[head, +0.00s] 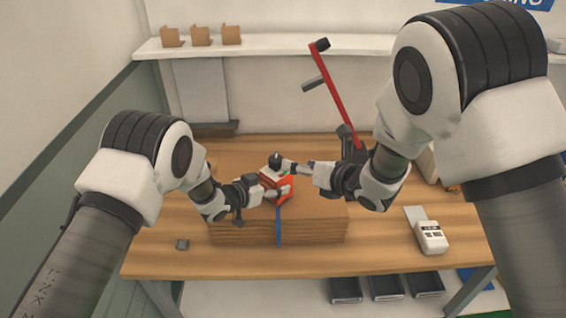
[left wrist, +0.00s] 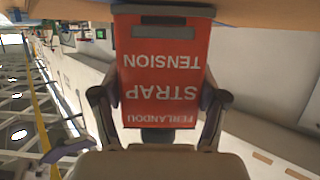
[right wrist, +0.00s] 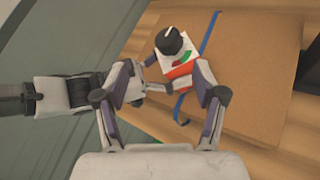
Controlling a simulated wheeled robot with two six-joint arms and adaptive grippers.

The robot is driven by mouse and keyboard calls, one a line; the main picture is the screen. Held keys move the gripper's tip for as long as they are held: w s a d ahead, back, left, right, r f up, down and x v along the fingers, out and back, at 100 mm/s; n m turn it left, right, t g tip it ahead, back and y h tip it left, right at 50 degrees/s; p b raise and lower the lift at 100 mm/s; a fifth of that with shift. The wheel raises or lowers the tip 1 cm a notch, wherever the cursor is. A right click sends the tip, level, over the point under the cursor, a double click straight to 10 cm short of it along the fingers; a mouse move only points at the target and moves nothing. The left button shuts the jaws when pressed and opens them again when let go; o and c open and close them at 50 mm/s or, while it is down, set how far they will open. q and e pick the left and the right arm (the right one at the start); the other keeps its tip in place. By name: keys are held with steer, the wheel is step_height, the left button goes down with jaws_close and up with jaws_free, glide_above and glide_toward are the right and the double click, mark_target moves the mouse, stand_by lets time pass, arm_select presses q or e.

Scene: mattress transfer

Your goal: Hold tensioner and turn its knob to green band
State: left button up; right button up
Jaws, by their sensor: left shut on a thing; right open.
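The orange-red strap tensioner (head: 285,190) stands on a cardboard stack (head: 225,165). Its label is upside down in the left wrist view (left wrist: 165,70). My left gripper (head: 272,190) is shut on its sides; in the left wrist view one finger lies on each side. The black knob (right wrist: 173,42) sits on a white dial face with a green band (right wrist: 184,59). A small pale mark shows on the knob's top; its exact alignment with the band is unclear. My right gripper (right wrist: 162,82) is open and empty, its fingertips close to the knob but not around it.
A blue strap (head: 278,228) runs down the stack's front. A red-handled tool (head: 333,90) stands behind my right arm. A white handheld device (head: 431,238) lies on the table (head: 375,255) at right, and a small grey block (head: 182,244) at left.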

step_height(320, 180, up, 4)
steer(key=a+m+y, duration=0.3)
steer(key=m, duration=0.7)
steer(key=m+g+y, duration=0.1)
steer(key=m+y, duration=0.3)
steer(key=m, duration=1.3)
glide_toward(276, 161)
steer(key=x, duration=0.6)
steer(key=w+f+x, duration=0.1)
steer(key=x, duration=0.3)
steer(key=shift+d+f, duration=0.1)
steer(key=shift+d, duration=0.15)
steer(key=shift+a, duration=0.35)
steer(key=shift+c, duration=0.4)
steer(key=shift+w, duration=0.1)
steer(key=c, duration=1.1)
